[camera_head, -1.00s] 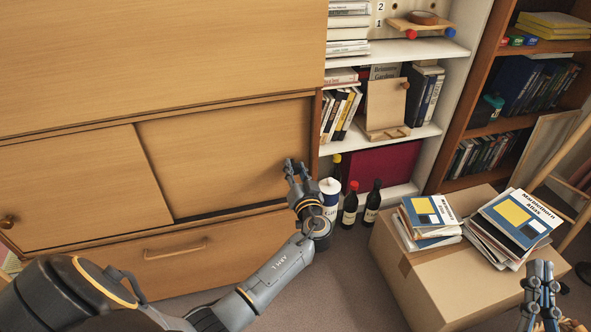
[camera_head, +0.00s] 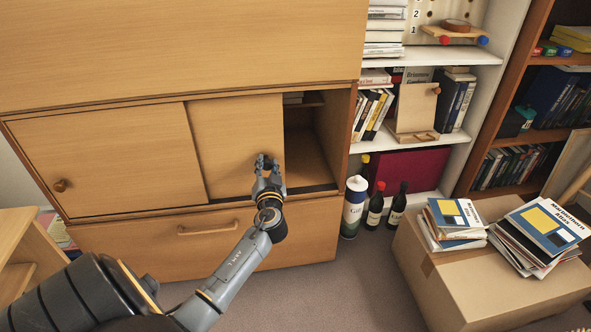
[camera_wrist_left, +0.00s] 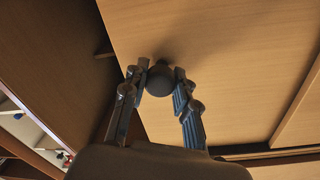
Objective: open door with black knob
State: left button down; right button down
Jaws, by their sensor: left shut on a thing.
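The right sliding door (camera_head: 235,140) of the wooden bureau stands partly open, with a dark gap at its right side. My left gripper (camera_head: 265,160) is at the lower right part of this door. In the left wrist view the black knob (camera_wrist_left: 160,80) sits between the two fingertips of the left gripper (camera_wrist_left: 160,84), which is shut on it. In the head view the gripper mostly hides the knob. The left door (camera_head: 105,160) has a brown knob (camera_head: 61,185) and is shut. My right gripper is not in view.
The open compartment (camera_head: 308,150) shows a shelf inside. A drawer with a handle (camera_head: 208,229) lies below the doors. Two dark bottles (camera_head: 375,207) and a white-blue canister (camera_head: 353,207) stand right of the bureau. A cardboard box (camera_head: 470,275) with books stands on the floor at right.

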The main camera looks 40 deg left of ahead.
aim_at(227, 161)
pick_arm(q)
jog(key=s+a, duration=0.2)
jog(key=s, duration=0.1)
jog(key=s+a, duration=0.5)
jog(key=s, duration=0.1)
jog(key=shift+a, duration=0.25)
jog(key=shift+w, duration=0.1)
jog(key=c, duration=1)
grip_release()
jog(key=v, duration=1.2)
jog(key=shift+a, duration=0.1)
